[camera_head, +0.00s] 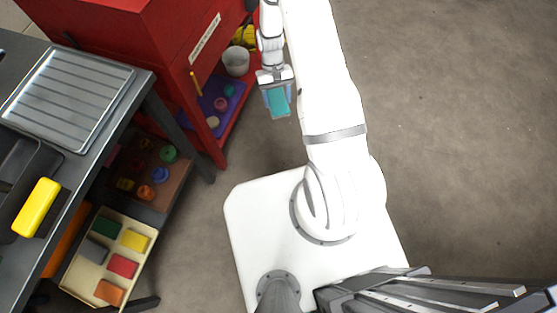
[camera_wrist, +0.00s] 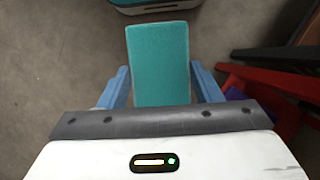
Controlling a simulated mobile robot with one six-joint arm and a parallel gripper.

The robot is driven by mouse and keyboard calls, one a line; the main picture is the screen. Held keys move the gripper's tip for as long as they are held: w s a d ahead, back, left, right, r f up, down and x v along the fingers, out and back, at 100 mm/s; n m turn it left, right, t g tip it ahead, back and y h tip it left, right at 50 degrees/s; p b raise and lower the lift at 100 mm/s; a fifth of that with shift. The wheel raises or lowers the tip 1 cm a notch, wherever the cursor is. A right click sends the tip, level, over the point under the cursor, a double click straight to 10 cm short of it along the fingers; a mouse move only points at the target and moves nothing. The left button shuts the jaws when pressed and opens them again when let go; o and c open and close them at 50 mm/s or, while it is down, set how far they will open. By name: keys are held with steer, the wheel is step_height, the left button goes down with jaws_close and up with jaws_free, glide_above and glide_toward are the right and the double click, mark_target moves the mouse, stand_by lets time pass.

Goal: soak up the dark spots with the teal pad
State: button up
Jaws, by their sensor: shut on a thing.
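My gripper (camera_head: 277,89) is shut on the teal pad (camera_head: 279,102), which hangs between its blue fingers above the floor, in front of the red cabinet. In the wrist view the teal pad (camera_wrist: 158,62) sticks straight out from between the two fingers of my gripper (camera_wrist: 160,85). The pad's far face is hidden. I cannot make out any dark spots in either view.
A red cabinet (camera_head: 135,35) stands at the upper left, its open lower shelf holding a purple mat (camera_head: 211,105) and a white cup (camera_head: 235,61). A grey table (camera_head: 135,92) with a ribbed metal tray (camera_head: 50,120) is at the left. A cream bin (camera_head: 77,272) holds coloured blocks. The floor at the right is clear.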

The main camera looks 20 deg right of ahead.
steer(key=shift+a+f, duration=0.1)
steer(key=shift+a, duration=0.05)
steer(key=s+a+f+m+t+y+b, duration=0.15)
steer(key=f+m+b, duration=0.35)
steer(key=f+b, duration=0.6)
steer(key=a+f+m+y+b, duration=0.2)
steer(key=a+f+m+b, duration=0.3)
steer(key=f, duration=1.1)
steer(key=shift+s+d+f+m+t+y+b, duration=0.35)
steer(key=shift+d+f+m+b, duration=1)
steer(key=shift+f+b, duration=2.85)
steer(key=shift+s+d+f+m+t+b, duration=0.65)
steer(key=shift+f+m+b, duration=1.4)
steer(key=shift+f, duration=3.95)
steer(key=shift+s+d+f+m+t+y+b, duration=0.15)
steer(key=shift+d+f+m+t+b, duration=0.95)
steer(key=shift+f+b, duration=3.2)
steer(key=shift+d+f+g, duration=0.2)
steer(key=shift+f, duration=0.75)
steer(key=shift+d+f+g, duration=0.15)
steer(key=shift+d+f, duration=0.05)
steer(key=shift+f, duration=0.7)
steer(key=shift+r, duration=0.1)
